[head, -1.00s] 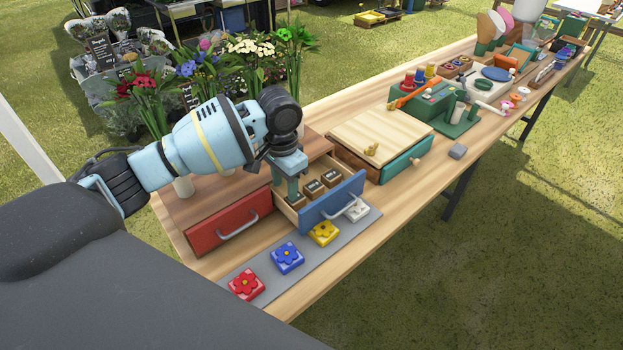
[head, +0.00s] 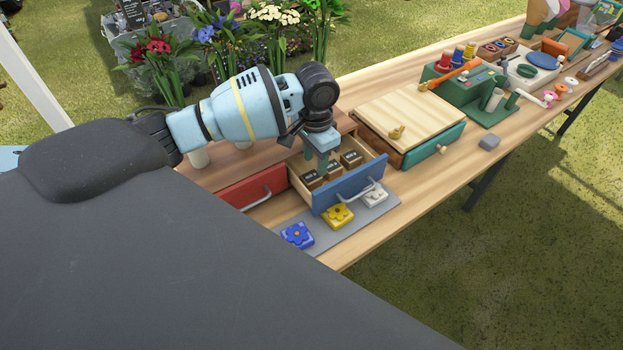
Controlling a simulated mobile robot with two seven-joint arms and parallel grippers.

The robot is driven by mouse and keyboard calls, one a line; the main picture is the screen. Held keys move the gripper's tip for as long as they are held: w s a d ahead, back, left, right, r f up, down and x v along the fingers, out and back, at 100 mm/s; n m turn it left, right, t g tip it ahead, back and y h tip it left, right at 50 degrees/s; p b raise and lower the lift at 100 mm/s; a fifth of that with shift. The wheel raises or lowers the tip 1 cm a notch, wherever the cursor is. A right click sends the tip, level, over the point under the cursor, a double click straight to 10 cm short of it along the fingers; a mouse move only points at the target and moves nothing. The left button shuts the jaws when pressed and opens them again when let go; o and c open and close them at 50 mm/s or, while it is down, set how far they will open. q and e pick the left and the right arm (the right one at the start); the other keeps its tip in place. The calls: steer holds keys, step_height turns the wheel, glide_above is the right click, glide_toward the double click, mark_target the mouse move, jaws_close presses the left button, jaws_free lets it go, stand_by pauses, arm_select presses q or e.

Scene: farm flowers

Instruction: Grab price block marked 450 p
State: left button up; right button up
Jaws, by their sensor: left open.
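Several small brown price blocks with dark tops stand in a row in the open blue-fronted drawer: a left one (head: 311,180), a middle one (head: 334,172) and a right one (head: 351,160). Their markings are too small to read, so I cannot tell which is 450 p. My left gripper (head: 319,170) points down into the drawer (head: 347,190), its green fingers open by the left and middle blocks. I cannot tell whether the fingers touch a block. My right gripper is not in view.
A shut red drawer (head: 252,188) is left of the open one. Blue (head: 297,235), yellow (head: 337,215) and white (head: 374,195) flower tiles lie on a grey mat in front. Potted flowers stand behind.

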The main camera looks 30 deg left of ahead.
mark_target(315, 174)
arm_select(q)
step_height(315, 174, down, 5)
steer(key=shift+s, duration=0.1)
steer(key=shift+d, duration=0.1)
steer(key=c, duration=0.6)
steer(key=shift+r+p, duration=0.3)
steer(key=shift+r, duration=4.75)
